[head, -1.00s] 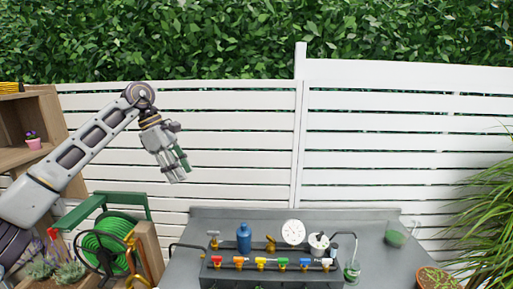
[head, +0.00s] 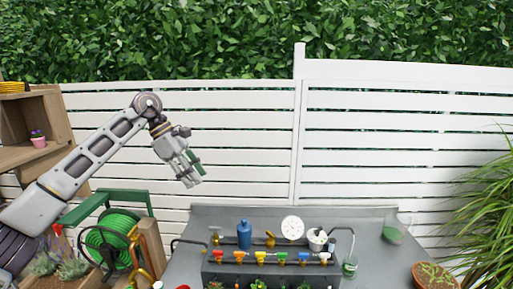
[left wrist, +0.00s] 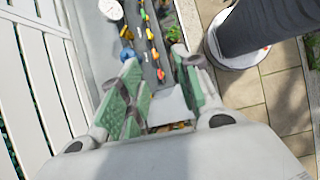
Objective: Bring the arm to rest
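My left gripper (head: 192,172) hangs in the air in front of the white fence, above and left of the grey bench (head: 380,240) in the head view. Its fingers point down and slightly right. In the left wrist view (left wrist: 158,95) the green finger pads stand apart with a gap between them. I see nothing held in the gap. The bench and its coloured valves lie beyond the fingers there. My right arm and gripper are not in view.
A green hose reel (head: 108,243) and wooden shelf (head: 50,120) stand left, near my arm. A potted plant (head: 435,276) is at right. Air above the bench is clear.

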